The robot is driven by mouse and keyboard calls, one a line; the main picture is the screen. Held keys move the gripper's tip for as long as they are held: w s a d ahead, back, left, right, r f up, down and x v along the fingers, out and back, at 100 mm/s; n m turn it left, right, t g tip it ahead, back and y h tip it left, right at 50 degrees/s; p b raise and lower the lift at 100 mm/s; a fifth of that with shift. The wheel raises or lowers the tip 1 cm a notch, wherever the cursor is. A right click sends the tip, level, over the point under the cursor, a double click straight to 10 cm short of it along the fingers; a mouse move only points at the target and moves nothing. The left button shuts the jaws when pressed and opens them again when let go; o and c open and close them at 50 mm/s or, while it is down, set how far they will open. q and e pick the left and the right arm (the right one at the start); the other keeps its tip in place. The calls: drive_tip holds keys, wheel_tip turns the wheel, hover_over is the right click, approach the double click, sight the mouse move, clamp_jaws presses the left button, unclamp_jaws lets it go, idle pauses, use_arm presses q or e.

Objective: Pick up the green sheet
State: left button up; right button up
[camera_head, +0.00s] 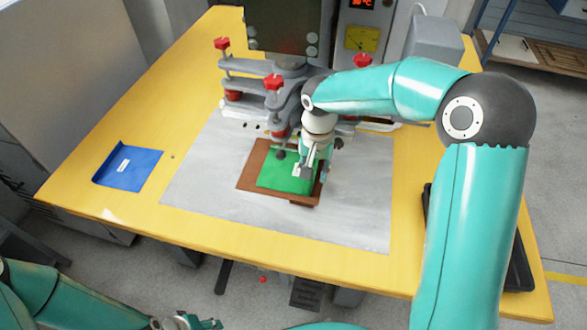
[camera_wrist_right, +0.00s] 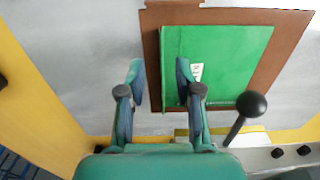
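The green sheet (camera_head: 272,179) lies flat on a brown board (camera_head: 250,169) at the middle of the table. My right gripper (camera_head: 307,168) is over the sheet's right side in the head view and hides part of it. In the right wrist view, my right gripper (camera_wrist_right: 160,82) is open, with its two fingers apart and one edge of the green sheet (camera_wrist_right: 222,60) between their lines. Nothing is held, and I cannot tell whether the fingertips touch the sheet. A small white label shows on the sheet. My left gripper (camera_head: 188,322) is low at the bottom edge, partly cut off.
The yellow table (camera_head: 90,195) carries a grey mat (camera_head: 200,180) under the board. A grey machine with red knobs (camera_head: 275,82) stands just behind the sheet. A blue folder (camera_head: 128,168) lies at left. A black tray (camera_head: 520,255) is at right, partly behind my arm.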

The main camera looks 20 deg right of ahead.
sight(312, 185)
drive_tip(key=f, duration=0.4)
drive_tip(key=shift+s+a+f, duration=0.1)
drive_tip(key=shift+a+f, duration=0.05)
drive_tip(key=shift+a, duration=0.05)
drive_tip(key=shift+c, duration=0.3)
clamp_jaws()
